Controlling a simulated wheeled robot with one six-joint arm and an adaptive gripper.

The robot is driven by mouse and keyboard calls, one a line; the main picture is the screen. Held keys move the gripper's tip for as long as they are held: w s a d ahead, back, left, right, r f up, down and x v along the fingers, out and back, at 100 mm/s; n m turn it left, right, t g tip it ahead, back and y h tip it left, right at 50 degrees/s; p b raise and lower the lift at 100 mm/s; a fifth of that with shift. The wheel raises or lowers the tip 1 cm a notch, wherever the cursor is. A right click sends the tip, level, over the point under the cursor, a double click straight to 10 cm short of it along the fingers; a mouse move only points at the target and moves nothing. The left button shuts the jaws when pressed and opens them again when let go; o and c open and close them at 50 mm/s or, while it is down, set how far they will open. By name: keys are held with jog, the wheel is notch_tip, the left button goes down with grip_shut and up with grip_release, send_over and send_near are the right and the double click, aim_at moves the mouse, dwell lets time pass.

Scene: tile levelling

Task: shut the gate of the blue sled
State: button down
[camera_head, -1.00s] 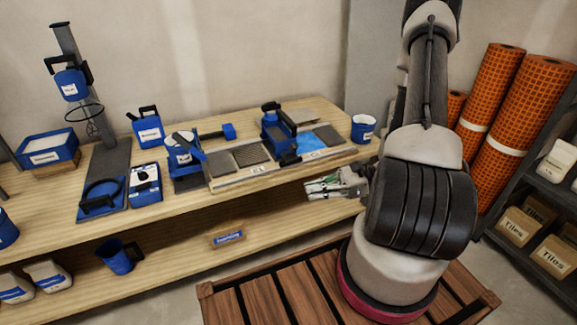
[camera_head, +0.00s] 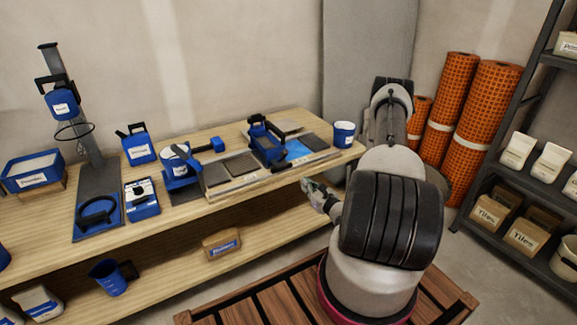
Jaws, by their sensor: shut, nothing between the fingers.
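The blue sled (camera_head: 266,146) sits on the tiled board on the bench top, with a black frame or handle standing up from it. It is too small in the picture to tell its gate from its other parts or to see how the gate stands. My gripper (camera_head: 311,188) is in front of the bench's front edge, to the lower right of the sled and apart from it. Its fingers are small and seen edge-on; it is shut and holds nothing.
Grey tiles (camera_head: 240,165) lie left of the sled, and a blue patch (camera_head: 297,149) shows right of it. A white-and-blue bucket (camera_head: 344,134) stands at the bench's right end. A blue-handled tool and tub (camera_head: 180,162) stand left. Orange rolls (camera_head: 480,130) lean at the right wall.

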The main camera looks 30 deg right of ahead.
send_near(282, 158)
notch_tip(282, 158, down, 3)
jog(key=w, duration=0.2)
jog(key=w+r, duration=0.2)
jog(key=w, duration=0.1)
jog(key=shift+d, duration=0.1)
jog(key=shift+d+r, duration=0.1)
jog(key=shift+r, duration=0.05)
